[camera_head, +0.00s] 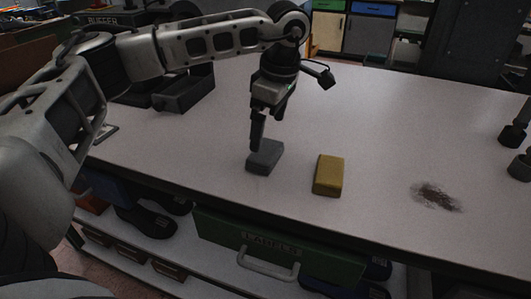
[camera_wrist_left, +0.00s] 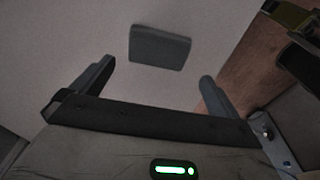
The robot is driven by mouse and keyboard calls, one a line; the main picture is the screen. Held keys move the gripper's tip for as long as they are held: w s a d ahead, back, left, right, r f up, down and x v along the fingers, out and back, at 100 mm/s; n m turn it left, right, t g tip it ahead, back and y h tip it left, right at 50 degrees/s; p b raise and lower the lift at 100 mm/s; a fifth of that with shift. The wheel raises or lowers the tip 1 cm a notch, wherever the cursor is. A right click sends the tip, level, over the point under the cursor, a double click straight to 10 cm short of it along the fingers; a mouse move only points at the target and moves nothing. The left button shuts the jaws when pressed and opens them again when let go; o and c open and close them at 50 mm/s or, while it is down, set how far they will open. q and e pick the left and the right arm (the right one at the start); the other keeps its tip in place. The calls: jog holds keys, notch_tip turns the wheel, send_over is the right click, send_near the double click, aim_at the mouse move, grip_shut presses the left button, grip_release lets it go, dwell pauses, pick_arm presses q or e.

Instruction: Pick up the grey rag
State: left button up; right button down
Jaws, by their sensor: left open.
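The grey rag (camera_head: 265,157) is a small dark grey block-like piece lying flat on the white table, left of the yellow block. My left gripper (camera_head: 261,137) points down right at the rag, and its fingers overlap the rag's far-left edge in the head view. In the left wrist view the rag (camera_wrist_left: 159,48) lies on the table beyond the fingertips, apart from both. The left gripper (camera_wrist_left: 155,80) is open with nothing between its fingers. My right gripper is not in the head view in a way I can make out.
A yellow block (camera_head: 328,175) lies to the right of the rag. A dark smudge (camera_head: 436,196) marks the white table (camera_head: 380,130) further right. A dark open bin (camera_head: 184,92) stands at the back left. The table's front edge is close to the rag.

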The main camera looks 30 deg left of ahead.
aim_at(265, 150)
pick_arm(q)
jog(key=shift+a+f+p, duration=0.2)
jog(key=shift+f+p, duration=0.15)
jog(key=shift+f, duration=1.25)
jog(key=shift+a+f+p, duration=0.2)
jog(key=shift+f+p, duration=0.1)
jog(key=shift+f, duration=1.25)
jog(key=c, duration=0.7)
